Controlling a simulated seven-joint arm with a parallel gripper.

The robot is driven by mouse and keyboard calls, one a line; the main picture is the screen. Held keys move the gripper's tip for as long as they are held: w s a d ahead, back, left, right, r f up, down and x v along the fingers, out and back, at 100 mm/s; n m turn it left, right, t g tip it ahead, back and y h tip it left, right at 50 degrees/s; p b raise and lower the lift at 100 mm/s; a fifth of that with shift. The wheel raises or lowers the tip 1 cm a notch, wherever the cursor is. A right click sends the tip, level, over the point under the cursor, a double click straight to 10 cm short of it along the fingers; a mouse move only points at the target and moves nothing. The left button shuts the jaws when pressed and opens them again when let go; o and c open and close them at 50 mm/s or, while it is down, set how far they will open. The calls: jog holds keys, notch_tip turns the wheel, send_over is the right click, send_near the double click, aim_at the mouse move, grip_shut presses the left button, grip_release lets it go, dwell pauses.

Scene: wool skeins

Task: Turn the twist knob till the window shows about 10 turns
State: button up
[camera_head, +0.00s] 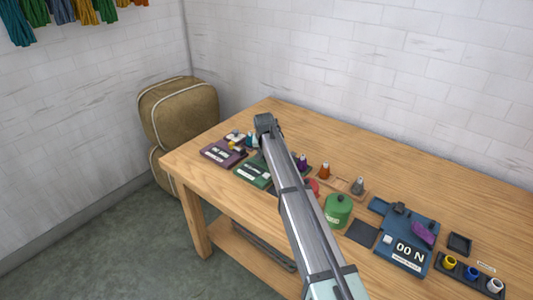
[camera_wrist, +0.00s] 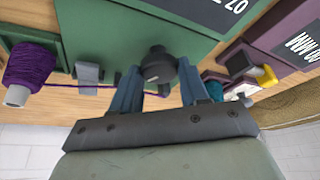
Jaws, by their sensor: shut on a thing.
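The dark round twist knob (camera_wrist: 158,64) is on the front of a green device (camera_wrist: 125,20) in the wrist view. My gripper (camera_wrist: 160,78) is shut on the knob, with a blue finger at each side. The device's dark window (camera_wrist: 225,8) shows upside down and partly cut off at the top edge, so I cannot read it surely. A purple yarn runs from a purple spool (camera_wrist: 32,68) across behind the fingers. In the head view the green device (camera_head: 252,170) shows beside my arm, which hides the knob and fingers.
A mauve device (camera_wrist: 285,30) stands close on the right in the wrist view, with a yellow-tipped part. In the head view a green canister (camera_head: 338,208), a blue device (camera_head: 405,240) and a tray of coloured spools (camera_head: 470,272) stand to the right. The back of the table is clear.

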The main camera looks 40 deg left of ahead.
jog(key=shift+m+h, duration=0.6)
jog(key=shift+m, duration=0.9)
jog(key=o, duration=1)
jog(key=shift+t, duration=0.3)
jog(key=v, duration=1.4)
jog(key=shift+a, duration=0.1)
jog(key=shift+f, duration=0.1)
